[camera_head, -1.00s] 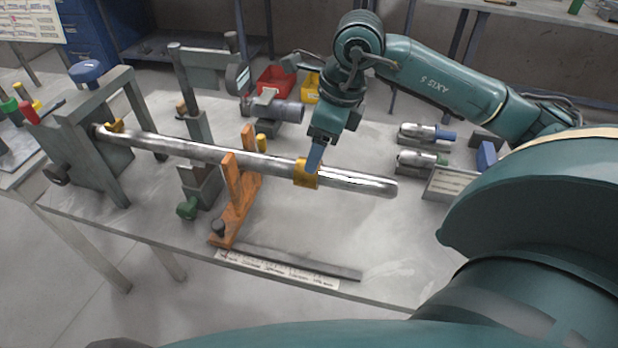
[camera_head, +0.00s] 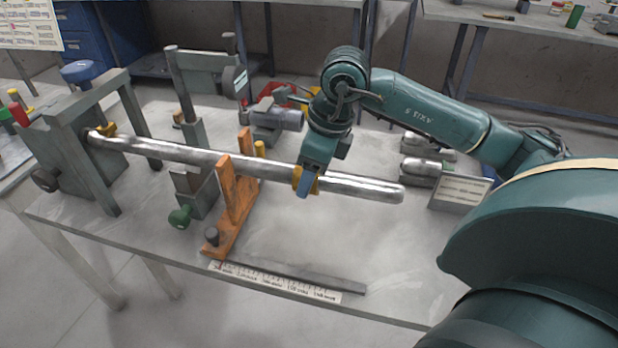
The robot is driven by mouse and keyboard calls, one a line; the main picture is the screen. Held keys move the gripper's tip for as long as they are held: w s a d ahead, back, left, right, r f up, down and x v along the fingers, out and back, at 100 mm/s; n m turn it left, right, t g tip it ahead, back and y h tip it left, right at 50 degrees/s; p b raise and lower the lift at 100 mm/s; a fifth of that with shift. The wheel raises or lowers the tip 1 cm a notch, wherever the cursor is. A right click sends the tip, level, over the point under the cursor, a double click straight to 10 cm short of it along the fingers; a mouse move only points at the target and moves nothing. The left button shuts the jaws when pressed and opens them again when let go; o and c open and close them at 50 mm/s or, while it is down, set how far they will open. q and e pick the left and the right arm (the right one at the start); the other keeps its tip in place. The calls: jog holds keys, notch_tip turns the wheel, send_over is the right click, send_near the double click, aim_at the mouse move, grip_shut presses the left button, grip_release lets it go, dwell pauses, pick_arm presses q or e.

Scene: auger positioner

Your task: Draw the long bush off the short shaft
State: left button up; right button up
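A long, bare metal shaft (camera_head: 365,188) runs from a grey frame at the left, over an orange support, to a free rounded end at the right. A yellow, brass-like bush (camera_head: 296,176) sits around it right of the support, partly covered by my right gripper. My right gripper (camera_head: 307,181) reaches down from above with a blue finger in front of the bush. The other finger is hidden, so I cannot tell whether it grips. Another small yellow collar (camera_head: 108,129) is at the frame end. Which bush is the long one is not clear. My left gripper is not in view.
The orange support (camera_head: 236,190) stands close left of the bush. Behind are a grey clamp-like device (camera_head: 275,118) and red bins. Metal cylinders (camera_head: 422,171) and a sign plate (camera_head: 460,192) stand at the right. A flat bar (camera_head: 310,277) lies in front. The tabletop below the shaft's free end is clear.

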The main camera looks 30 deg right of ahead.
jog(key=c, duration=0.6)
jog(key=shift+r, duration=0.1)
jog(key=shift+d, duration=0.1)
